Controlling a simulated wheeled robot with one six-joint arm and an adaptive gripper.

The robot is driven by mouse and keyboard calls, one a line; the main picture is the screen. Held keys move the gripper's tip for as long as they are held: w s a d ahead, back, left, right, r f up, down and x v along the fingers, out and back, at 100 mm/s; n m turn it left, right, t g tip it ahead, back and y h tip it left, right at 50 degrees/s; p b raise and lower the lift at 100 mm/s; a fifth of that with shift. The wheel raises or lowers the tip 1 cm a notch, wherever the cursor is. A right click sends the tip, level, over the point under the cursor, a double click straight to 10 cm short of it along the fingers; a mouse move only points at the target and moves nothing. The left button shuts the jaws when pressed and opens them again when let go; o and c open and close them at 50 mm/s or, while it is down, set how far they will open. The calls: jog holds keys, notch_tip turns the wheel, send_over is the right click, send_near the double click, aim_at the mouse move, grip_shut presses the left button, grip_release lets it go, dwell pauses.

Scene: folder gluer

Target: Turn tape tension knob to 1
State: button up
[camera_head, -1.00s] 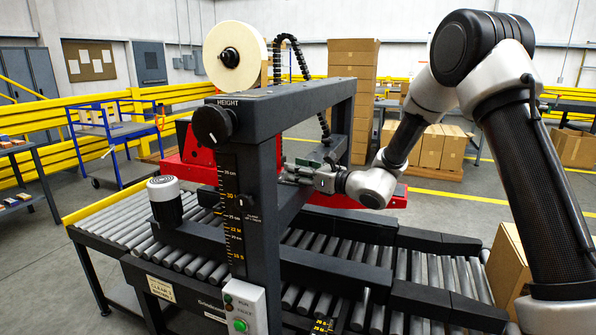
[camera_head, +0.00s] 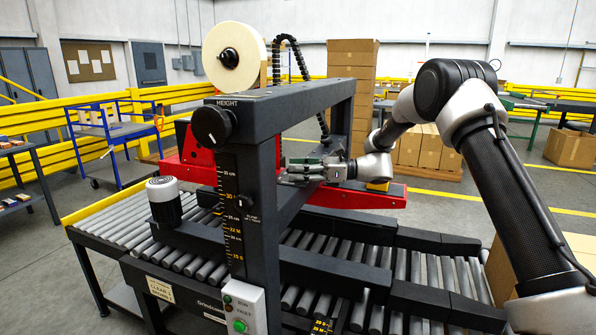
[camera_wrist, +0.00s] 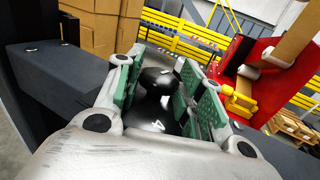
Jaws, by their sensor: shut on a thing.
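The tape tension knob (camera_wrist: 157,79) is black and rounded in the wrist view, between my green-padded fingers. A black surface below it carries a white numeral that looks like 4 (camera_wrist: 157,125). My gripper (camera_wrist: 166,85) is shut on the knob, one finger on each side. In the head view my gripper (camera_head: 300,168) reaches in from the right, close behind the dark upright of the taping machine (camera_head: 262,195). The knob is hidden there. I cannot see a pointer on it, so its setting is unclear.
A HEIGHT knob (camera_head: 212,125) and a tape roll (camera_head: 235,58) sit on the machine frame above my gripper. A red assembly (camera_head: 365,193) lies behind it. The roller conveyor (camera_head: 115,222) runs below. Stacked cartons (camera_head: 353,85) stand behind.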

jog(key=shift+w+n+g, duration=0.1)
jog(key=shift+n+g, duration=0.7)
jog(key=shift+g, duration=0.7)
jog(key=o, duration=1)
jog(key=shift+r, duration=0.1)
notch_tip(320, 180, up, 10)
jog(key=shift+f, duration=0.1)
